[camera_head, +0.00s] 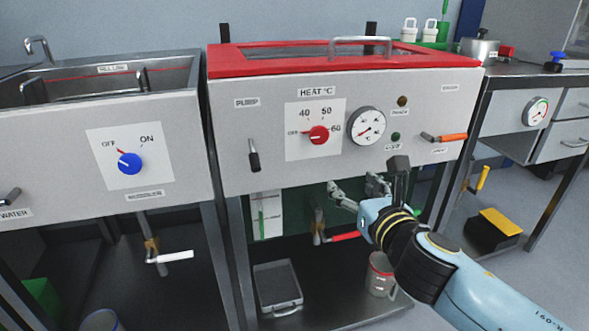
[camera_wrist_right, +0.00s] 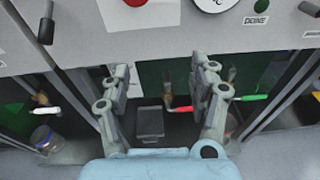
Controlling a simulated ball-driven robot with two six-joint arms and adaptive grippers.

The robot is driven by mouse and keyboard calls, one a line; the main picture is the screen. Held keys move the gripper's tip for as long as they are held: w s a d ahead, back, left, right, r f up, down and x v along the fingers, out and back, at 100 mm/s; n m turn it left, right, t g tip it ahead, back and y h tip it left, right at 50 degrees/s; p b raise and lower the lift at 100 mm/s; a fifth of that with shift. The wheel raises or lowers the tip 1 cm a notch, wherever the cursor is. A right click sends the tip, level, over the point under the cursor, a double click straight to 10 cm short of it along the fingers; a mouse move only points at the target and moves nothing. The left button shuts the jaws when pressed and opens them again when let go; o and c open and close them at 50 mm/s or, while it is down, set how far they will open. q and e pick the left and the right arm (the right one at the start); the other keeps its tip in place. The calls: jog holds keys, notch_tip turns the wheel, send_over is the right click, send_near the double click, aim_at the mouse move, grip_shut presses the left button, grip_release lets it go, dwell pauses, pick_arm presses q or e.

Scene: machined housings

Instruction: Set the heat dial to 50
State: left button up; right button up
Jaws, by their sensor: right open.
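The heat dial is a red knob (camera_head: 319,135) on a white plate labelled HEAT °C, with marks OFF, 40, 50 and 60. Its pointer is toward the left, at the OFF mark. In the right wrist view the red knob (camera_wrist_right: 135,2) is cut off at the top edge. My right gripper (camera_head: 360,192) is below and right of the dial, in front of the lower edge of the panel, apart from it. In the right wrist view its fingers (camera_wrist_right: 163,85) are spread with nothing between them. My left gripper is not in view.
A round gauge (camera_head: 366,126) sits right of the dial, and an orange-handled lever (camera_head: 444,137) farther right. A black lever (camera_head: 254,155) is at left. A blue knob (camera_head: 130,163) is on the left unit. Below are a red-handled valve (camera_head: 343,236) and a grey box (camera_head: 278,287).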

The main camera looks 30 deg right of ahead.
jog(key=n+t, duration=0.1)
jog(key=t, duration=0.1)
send_near(321, 135)
jog(key=s, duration=0.1)
jog(key=b+x, duration=0.1)
jog(key=x, duration=0.8)
jog(key=shift+a, duration=0.15)
jog(key=shift+w, duration=0.8)
jog(key=c, duration=1.1)
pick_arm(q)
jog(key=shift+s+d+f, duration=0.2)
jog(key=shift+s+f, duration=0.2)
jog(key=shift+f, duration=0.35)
